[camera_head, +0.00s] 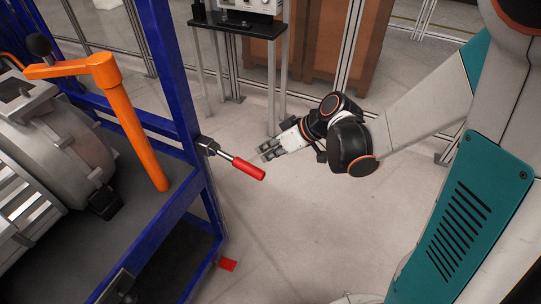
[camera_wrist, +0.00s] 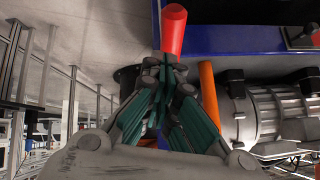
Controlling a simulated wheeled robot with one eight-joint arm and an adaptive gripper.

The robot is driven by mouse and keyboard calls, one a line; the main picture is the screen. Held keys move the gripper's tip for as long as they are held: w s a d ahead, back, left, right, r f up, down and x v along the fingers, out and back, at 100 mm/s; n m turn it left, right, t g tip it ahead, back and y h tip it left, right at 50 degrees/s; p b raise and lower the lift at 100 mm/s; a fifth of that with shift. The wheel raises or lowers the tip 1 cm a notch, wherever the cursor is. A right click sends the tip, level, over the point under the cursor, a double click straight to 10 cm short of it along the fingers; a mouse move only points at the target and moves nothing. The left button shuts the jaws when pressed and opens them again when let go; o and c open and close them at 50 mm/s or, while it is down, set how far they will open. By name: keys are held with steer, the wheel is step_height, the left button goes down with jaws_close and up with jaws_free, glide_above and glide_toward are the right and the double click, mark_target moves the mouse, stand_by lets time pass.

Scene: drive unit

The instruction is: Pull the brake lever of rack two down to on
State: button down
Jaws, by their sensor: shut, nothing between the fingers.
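The brake lever has a red grip (camera_head: 248,169) on a short metal rod. It sticks out from a bracket (camera_head: 208,145) on the blue rack post (camera_head: 170,70) and slopes slightly down to the right in the head view. My gripper (camera_head: 265,155) is shut and empty, close beside the lever's outer end. In the wrist view the red grip (camera_wrist: 173,28) shows just beyond my closed fingertips (camera_wrist: 163,72). Whether they touch it I cannot tell. The lever's rod is hidden in the wrist view.
The blue rack carries a grey drive unit (camera_head: 60,150) and an orange bent handle (camera_head: 130,120) at the left. A black-topped stand (camera_head: 238,25) and brown cabinets (camera_head: 340,50) are behind. A red marker (camera_head: 227,264) lies near the rack's foot.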

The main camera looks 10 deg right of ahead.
steer(key=s+d+p, duration=0.1)
steer(key=s+d, duration=0.4)
steer(key=d, duration=0.3)
steer(key=shift+s+f, duration=0.15)
steer(key=shift+s, duration=0.05)
